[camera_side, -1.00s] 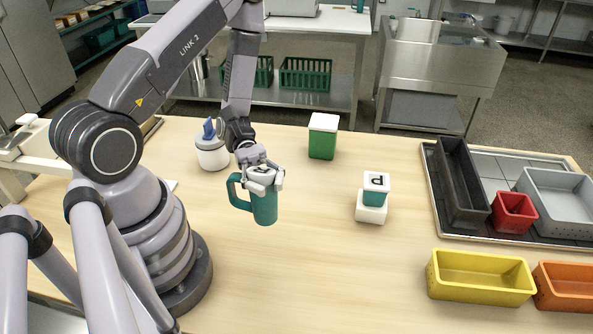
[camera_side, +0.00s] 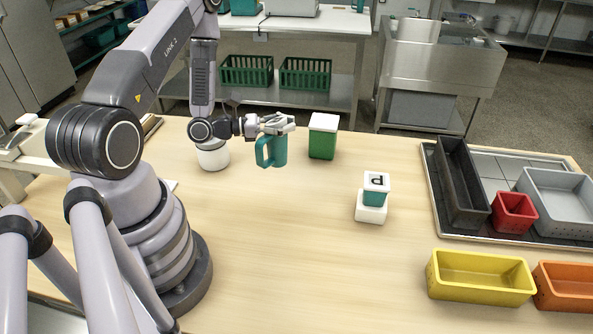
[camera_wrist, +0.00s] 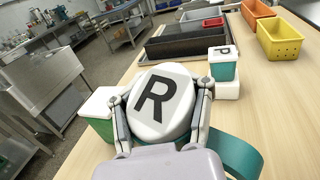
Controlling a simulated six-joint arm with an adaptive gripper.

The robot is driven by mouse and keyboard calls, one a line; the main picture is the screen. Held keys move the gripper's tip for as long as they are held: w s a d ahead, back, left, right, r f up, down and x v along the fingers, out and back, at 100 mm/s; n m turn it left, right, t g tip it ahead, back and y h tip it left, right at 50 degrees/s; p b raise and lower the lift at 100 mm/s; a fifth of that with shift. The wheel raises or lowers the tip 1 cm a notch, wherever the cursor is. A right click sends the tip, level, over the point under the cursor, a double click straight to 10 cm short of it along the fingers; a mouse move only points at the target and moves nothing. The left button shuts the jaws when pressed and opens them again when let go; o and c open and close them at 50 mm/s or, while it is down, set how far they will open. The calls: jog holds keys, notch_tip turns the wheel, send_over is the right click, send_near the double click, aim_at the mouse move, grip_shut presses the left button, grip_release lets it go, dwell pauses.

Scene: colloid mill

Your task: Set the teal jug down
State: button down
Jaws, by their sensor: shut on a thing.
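The teal jug (camera_side: 280,151) is upright at the middle left of the side view, its handle toward the left. My gripper (camera_side: 278,124) reaches in level from the left and is shut on the jug's upper part. In the wrist view the jug's white lid, marked R (camera_wrist: 161,101), sits between the two fingers of my gripper (camera_wrist: 162,108). The teal handle (camera_wrist: 236,158) shows at lower right there. The jug seems to be over the wooden table (camera_side: 270,255); whether its base touches it I cannot tell.
A green canister with a white lid (camera_side: 322,140) stands close right of the jug. A white pot (camera_side: 213,157) is at left, under my wrist. A teal box marked P (camera_side: 375,194) sits on a white block (camera_side: 370,214). Bins and a tray fill the right. The front middle is clear.

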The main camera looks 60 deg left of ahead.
notch_tip(320, 180, down, 8)
jog(key=shift+w+a+n+y, duration=0.2)
jog(key=shift+a+n+y, duration=0.1)
jog(key=shift+a+y, duration=0.15)
jog(key=shift+f, duration=0.1)
jog(key=shift+f, duration=0.15)
jog(key=shift+c, duration=2.1)
grip_release()
